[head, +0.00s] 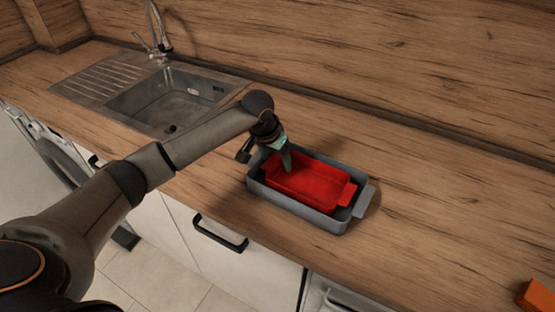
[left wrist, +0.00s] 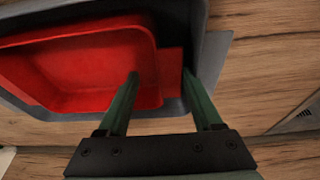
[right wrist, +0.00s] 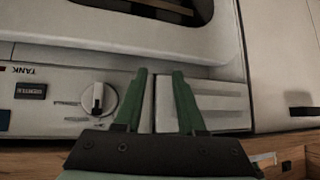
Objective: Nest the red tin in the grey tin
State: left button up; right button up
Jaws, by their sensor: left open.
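The red tin (head: 305,184), a shallow rectangular dish with end handles, lies inside the larger grey tin (head: 329,223) on the wooden worktop. The grey walls surround it, with a gap at the right end. My left gripper (head: 285,163) is at the tins' left end, pointing down. In the left wrist view its fingers (left wrist: 160,74) are apart, with the red tin's end handle (left wrist: 172,65) showing between them. The red tin (left wrist: 80,65) and grey tin (left wrist: 199,50) both show there. My right gripper (right wrist: 159,73) is open and empty, away from the tins.
A metal sink (head: 165,100) with a tap (head: 155,30) is at the back left. An orange object (head: 537,297) is at the lower right edge. An appliance front with a knob (right wrist: 98,99) faces my right gripper.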

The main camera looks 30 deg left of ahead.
pick_arm(q)
jog(key=v, duration=1.2)
